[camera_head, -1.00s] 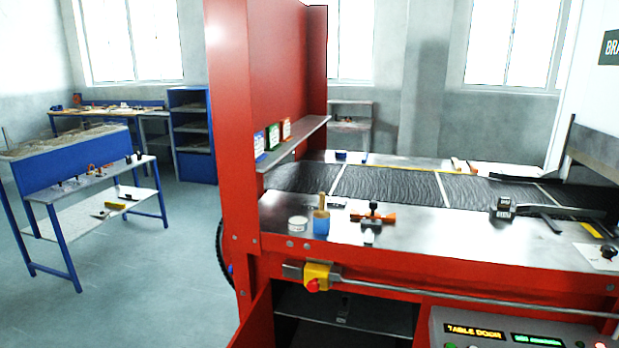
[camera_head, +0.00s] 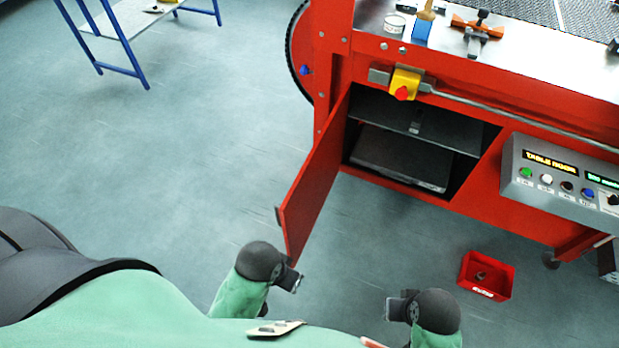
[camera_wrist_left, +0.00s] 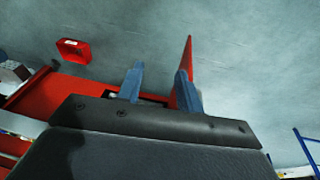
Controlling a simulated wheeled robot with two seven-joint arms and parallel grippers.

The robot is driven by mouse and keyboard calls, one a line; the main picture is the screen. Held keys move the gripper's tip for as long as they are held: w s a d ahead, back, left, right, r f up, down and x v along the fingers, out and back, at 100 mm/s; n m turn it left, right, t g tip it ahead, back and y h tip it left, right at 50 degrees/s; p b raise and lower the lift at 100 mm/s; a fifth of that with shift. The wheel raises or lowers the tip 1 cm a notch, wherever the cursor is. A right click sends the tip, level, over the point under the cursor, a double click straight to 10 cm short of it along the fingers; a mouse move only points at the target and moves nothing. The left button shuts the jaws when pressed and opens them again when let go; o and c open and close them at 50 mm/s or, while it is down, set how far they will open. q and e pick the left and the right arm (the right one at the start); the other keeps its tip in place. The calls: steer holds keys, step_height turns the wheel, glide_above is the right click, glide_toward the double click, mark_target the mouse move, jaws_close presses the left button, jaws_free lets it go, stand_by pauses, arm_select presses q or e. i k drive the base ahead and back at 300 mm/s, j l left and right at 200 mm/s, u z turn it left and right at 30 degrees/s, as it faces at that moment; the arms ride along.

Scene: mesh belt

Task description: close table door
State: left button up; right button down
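The red table door (camera_head: 316,185) stands open in the head view. It swings out from the left side of the dark cabinet opening (camera_head: 395,135) under the red machine, with a small dark handle on its outer side. My left gripper (camera_head: 293,282) is near the door's lower free end; contact cannot be told. In the left wrist view its two fingers (camera_wrist_left: 160,88) are apart with nothing seen held between them, and the door (camera_wrist_left: 188,58) shows edge-on behind the right-hand finger. My right gripper (camera_head: 393,308) is right of the door, apart from it; its finger opening is unclear.
A control box (camera_head: 560,175) with a lit "TABLE DOOR" display and buttons is on the machine front. A yellow and red switch (camera_head: 405,84) sits above the opening. A red bin (camera_head: 486,275) lies on the floor at right. The floor left of the door is clear.

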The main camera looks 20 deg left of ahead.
mark_target(300, 208)
steer(key=j+z, duration=0.15)
steer(key=j, duration=0.35)
steer(key=j+z, duration=0.15)
steer(key=j, duration=0.3)
steer(key=k+j+z, duration=0.15)
steer(key=j, duration=0.3)
steer(key=j+z, duration=0.15)
steer(key=j, duration=0.35)
steer(key=k+j+z, duration=0.15)
steer(key=j, duration=0.3)
steer(key=k+z, duration=0.1)
steer(key=k, duration=0.9)
